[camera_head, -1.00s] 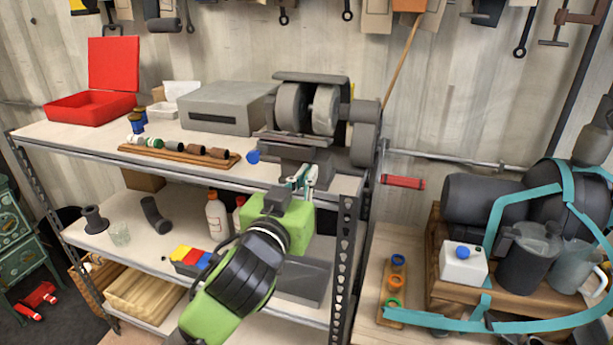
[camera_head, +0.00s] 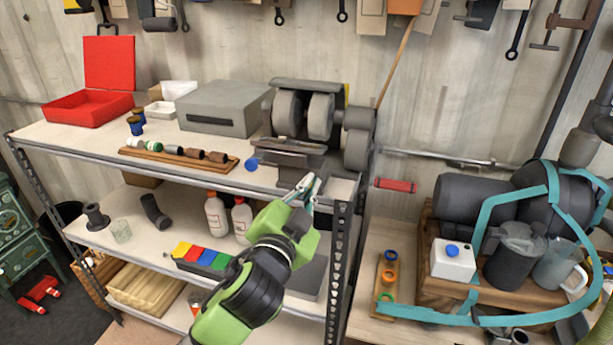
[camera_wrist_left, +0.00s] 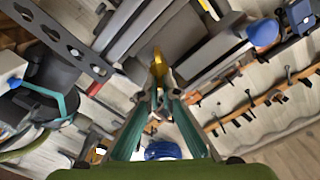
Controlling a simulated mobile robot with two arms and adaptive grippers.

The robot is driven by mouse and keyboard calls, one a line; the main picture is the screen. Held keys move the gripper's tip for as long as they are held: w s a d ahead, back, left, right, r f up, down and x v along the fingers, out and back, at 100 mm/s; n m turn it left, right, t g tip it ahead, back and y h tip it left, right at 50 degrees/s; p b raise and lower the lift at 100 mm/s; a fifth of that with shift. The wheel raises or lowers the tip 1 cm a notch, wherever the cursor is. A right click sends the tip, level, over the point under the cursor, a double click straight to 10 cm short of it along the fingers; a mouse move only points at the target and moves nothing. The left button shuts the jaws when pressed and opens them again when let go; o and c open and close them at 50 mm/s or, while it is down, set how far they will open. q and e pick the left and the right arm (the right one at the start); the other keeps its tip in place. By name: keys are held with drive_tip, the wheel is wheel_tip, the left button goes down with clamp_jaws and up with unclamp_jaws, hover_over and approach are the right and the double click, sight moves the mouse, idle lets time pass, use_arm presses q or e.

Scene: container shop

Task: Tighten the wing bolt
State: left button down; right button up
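A golden-yellow piece (camera_wrist_left: 158,66), which looks like the wing bolt, shows just beyond and between my left fingertips in the left wrist view. I cannot make it out in the head view. My left gripper (camera_head: 312,184) has teal-sided fingers and is at the right front end of the shelf's top, below the grey bench grinder (camera_head: 318,116). In the left wrist view my left gripper (camera_wrist_left: 163,86) has its fingertips close together with a narrow gap. Whether they touch the golden piece cannot be seen. My right gripper is not in view.
The grey metal shelf (camera_head: 95,155) carries a red case (camera_head: 88,106), a grey box (camera_head: 222,108) and a wooden rack (camera_head: 150,156). A blue cap (camera_head: 252,164) lies left of my gripper. A perforated upright (camera_head: 338,265) stands close on its right. Two white bottles (camera_head: 215,215) stand below.

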use_arm(q)
drive_tip(key=m+p, duration=0.1)
drive_tip(key=m, duration=0.1)
drive_tip(key=m+p, duration=0.2)
drive_tip(key=m, duration=0.1)
drive_tip(key=shift+s+d+f+m, duration=0.1)
drive_tip(key=shift+d+f+m, duration=0.15)
drive_tip(key=shift+m, duration=0.05)
drive_tip(key=shift+d+f+m+p, duration=0.1)
drive_tip(key=shift+f+m+p, duration=0.15)
drive_tip(key=shift+m+p, duration=0.65)
drive_tip(key=shift+f+m+p, duration=0.25)
drive_tip(key=shift+m+p, duration=0.1)
drive_tip(key=shift+m, duration=0.95)
drive_tip(key=c, duration=2.3)
unclamp_jaws()
drive_tip(key=v, duration=1.2)
